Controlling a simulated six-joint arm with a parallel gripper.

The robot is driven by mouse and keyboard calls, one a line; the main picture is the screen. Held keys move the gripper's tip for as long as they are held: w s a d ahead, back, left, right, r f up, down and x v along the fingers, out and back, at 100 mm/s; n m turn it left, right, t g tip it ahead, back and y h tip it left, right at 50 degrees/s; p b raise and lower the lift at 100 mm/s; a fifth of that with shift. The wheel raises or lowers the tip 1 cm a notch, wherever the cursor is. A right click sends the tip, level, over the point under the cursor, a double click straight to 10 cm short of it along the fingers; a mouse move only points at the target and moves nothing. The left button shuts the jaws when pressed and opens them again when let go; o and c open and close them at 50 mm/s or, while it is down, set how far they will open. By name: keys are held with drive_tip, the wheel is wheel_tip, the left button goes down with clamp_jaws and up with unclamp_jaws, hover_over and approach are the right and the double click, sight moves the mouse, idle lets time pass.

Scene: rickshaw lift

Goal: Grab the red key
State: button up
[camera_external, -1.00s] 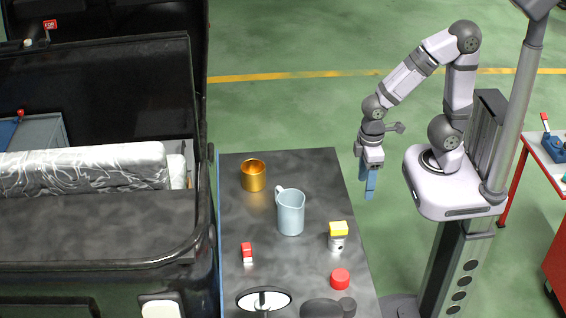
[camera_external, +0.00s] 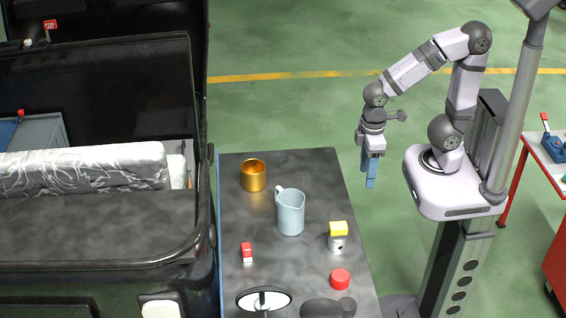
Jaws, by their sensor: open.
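The red key is most likely the small red and white piece (camera_external: 247,252) on the dark table (camera_external: 262,217), near its left side; it is too small to make out a key shape. My gripper (camera_external: 370,184) has blue fingers that point down. It hangs just off the table's right edge, above the green floor, open and empty. It is far to the upper right of the red piece, and nothing touches that piece.
On the table stand a golden cup (camera_external: 253,176), a light blue pitcher (camera_external: 291,213), a yellow-topped white container (camera_external: 338,237) and a round red lid or puck (camera_external: 340,279). A round mirror (camera_external: 264,300) is at the front. A dark vehicle (camera_external: 100,225) borders the table's left side.

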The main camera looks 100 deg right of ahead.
drive_tip(key=r, duration=0.2)
drive_tip(key=n+t+b, duration=0.1)
drive_tip(key=t+b, duration=0.2)
drive_tip(key=t, duration=0.1)
hover_over(248, 246)
drive_tip(key=s, duration=0.2)
wheel_tip(248, 246, down, 10)
drive_tip(key=shift+s+d+f, duration=0.1)
drive_tip(key=shift+f, duration=0.65)
drive_tip(key=shift+w+f+p, duration=0.3)
drive_tip(key=shift+f+p, duration=0.1)
drive_tip(key=shift+f, duration=0.25)
drive_tip(key=shift+f, duration=0.1)
drive_tip(key=shift+w+p+x, duration=0.2)
drive_tip(key=shift+p+x, duration=0.85)
drive_tip(key=shift+x, duration=1.4)
